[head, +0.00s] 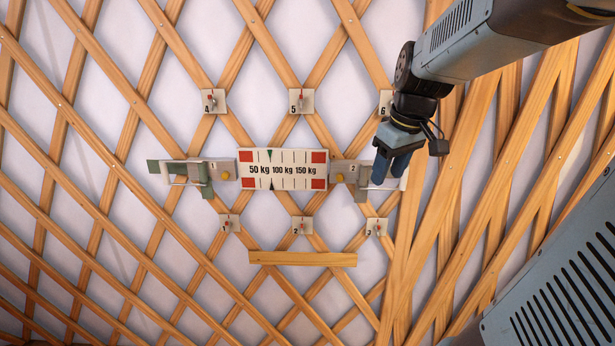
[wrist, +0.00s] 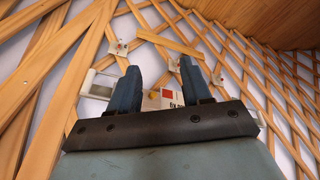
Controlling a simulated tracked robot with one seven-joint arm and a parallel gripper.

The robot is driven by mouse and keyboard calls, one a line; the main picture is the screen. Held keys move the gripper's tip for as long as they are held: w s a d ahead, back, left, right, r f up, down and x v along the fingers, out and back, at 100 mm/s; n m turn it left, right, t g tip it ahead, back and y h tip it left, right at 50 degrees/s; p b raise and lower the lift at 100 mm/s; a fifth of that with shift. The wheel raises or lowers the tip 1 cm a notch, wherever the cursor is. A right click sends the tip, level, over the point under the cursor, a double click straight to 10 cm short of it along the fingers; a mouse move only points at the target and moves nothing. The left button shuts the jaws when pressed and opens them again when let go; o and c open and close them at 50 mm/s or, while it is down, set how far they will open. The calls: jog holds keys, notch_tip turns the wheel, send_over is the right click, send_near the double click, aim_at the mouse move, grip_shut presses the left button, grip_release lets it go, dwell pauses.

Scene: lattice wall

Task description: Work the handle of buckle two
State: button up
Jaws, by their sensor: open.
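Buckle two (head: 346,172) is a grey metal plate marked 2 with a yellow button, at the right end of the gauge. Its pale handle (head: 384,187) shows only in part below and beside my fingers. My gripper (head: 388,174) is open, with its two blue fingers in front of the handle area in the head view. In the wrist view, the fingers of my gripper (wrist: 159,64) stand apart with nothing held between them. A pale bar-shaped part of the buckle (wrist: 100,83) shows left of the fingers. I cannot tell whether the fingers touch the handle.
The gauge board (head: 283,169) reads 50, 100 and 150 kg. Buckle one (head: 190,172) sits at its left end. Small numbered plates, such as plate 5 (head: 301,101) and plate 2 (head: 302,226), are on the wooden lattice. A wooden bar (head: 302,258) lies below.

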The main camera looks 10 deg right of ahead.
jog(key=w+d+f+n+g+y, duration=0.15)
jog(key=w+d+f, duration=0.25)
jog(key=w+d, duration=0.4)
jog(key=n+y, duration=0.1)
jog(key=n, duration=0.4)
send_near(403, 188)
notch_tip(403, 188, down, 6)
jog(key=w+a+n, duration=0.1)
jog(key=w+f+n+y, duration=0.1)
jog(key=shift+w+a+f, duration=0.1)
jog(key=shift+w+a, duration=0.2)
jog(key=shift+a, duration=0.1)
jog(key=shift+w+a+n, duration=0.25)
jog(key=shift+w+a, duration=0.1)
jog(key=shift+a, duration=0.1)
jog(key=shift+w+a, duration=0.1)
jog(key=c, duration=0.7)
jog(key=shift+c, duration=0.9)
jog(key=shift+d, duration=0.2)
